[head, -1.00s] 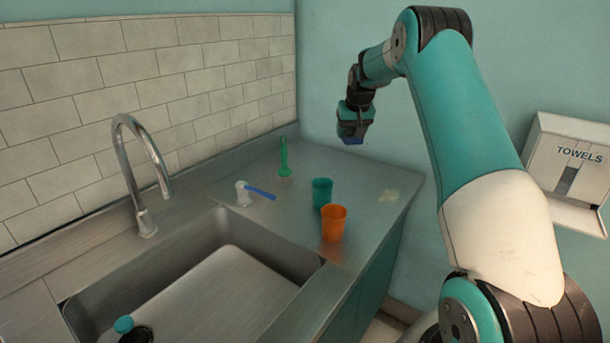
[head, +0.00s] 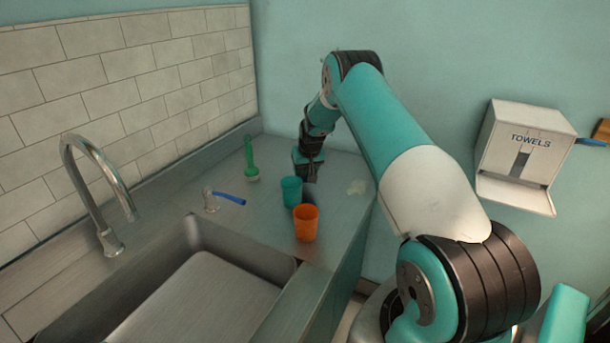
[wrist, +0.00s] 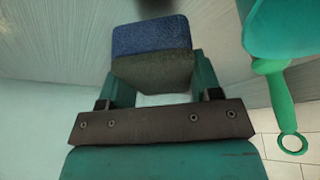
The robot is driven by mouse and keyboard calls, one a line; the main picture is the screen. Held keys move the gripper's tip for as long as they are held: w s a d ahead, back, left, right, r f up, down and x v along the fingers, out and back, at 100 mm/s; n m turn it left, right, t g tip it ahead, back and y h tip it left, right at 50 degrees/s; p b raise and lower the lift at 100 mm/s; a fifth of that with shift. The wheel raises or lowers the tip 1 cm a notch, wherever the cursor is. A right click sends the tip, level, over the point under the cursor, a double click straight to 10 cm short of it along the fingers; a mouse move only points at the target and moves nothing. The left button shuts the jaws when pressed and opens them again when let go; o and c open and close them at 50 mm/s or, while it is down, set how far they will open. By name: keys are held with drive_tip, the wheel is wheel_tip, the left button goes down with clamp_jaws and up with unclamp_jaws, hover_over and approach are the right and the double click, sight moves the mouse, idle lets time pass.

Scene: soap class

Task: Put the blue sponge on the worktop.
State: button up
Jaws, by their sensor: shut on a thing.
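The blue sponge (wrist: 152,36), blue on one layer and dark grey on the other, is between the fingers of my gripper (wrist: 152,88) in the wrist view. My gripper is shut on it. In the head view my gripper (head: 308,172) is low over the far part of the grey metal worktop (head: 340,205), just behind the teal cup. The sponge is hard to make out there, and I cannot tell whether it touches the worktop.
A teal cup (head: 291,192) and an orange cup (head: 306,224) stand near my gripper. A green brush (head: 251,160) stands to the left, near a white and blue item (head: 222,197). The sink (head: 200,300) and tap (head: 100,195) are at left. A pale patch (head: 356,187) marks the worktop's right.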

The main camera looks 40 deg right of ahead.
sight(306, 186)
drive_tip(key=shift+f+p, duration=0.55)
drive_tip(key=shift+f, duration=1.45)
drive_tip(key=shift+f, duration=0.15)
drive_tip(key=o, duration=0.8)
drive_tip(key=shift+o, duration=0.2)
